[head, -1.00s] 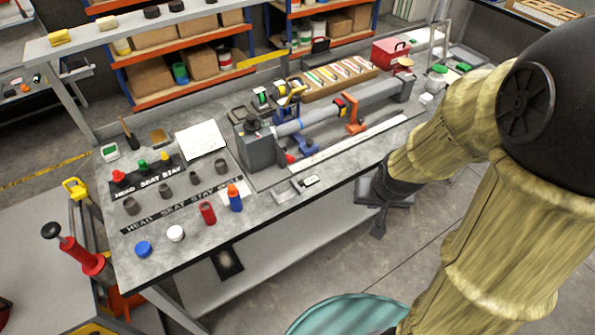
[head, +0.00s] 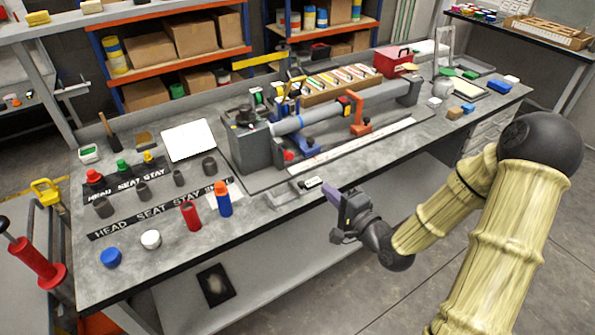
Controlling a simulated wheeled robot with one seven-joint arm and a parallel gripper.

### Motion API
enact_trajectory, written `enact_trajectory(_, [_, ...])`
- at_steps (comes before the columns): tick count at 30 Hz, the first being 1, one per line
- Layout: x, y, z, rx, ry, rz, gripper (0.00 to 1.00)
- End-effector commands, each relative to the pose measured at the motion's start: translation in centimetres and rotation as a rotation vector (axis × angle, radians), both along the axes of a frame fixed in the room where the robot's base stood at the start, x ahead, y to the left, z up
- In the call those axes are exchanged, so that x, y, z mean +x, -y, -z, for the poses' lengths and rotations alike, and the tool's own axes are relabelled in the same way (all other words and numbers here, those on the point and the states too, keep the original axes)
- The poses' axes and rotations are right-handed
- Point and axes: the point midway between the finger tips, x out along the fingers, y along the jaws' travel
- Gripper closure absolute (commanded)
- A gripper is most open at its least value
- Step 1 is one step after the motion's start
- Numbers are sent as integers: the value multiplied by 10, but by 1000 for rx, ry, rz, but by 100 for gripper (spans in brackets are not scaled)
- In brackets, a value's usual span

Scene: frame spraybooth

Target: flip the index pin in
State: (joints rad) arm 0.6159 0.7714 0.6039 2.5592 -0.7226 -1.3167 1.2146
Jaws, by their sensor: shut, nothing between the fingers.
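A black part (head: 245,114) sits on top of the block. The index pin is too small to tell apart from the block's other small parts. My gripper (head: 330,193) is shut and empty, its purple fingers near the bench's front edge, to the right of and nearer than the block. It is apart from the fixture.
Red (head: 190,215) and blue-orange (head: 223,198) bottles stand near the front edge. A long pale rule (head: 358,145) lies before the tube. Shelves stand behind.

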Motion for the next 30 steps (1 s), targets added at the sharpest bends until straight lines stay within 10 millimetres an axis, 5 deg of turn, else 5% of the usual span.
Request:
enact_trajectory(14, [13, -10, 1, -6, 2, -2, 100])
enact_trajectory(30, [87, -65, 3, -6, 0, -1, 100])
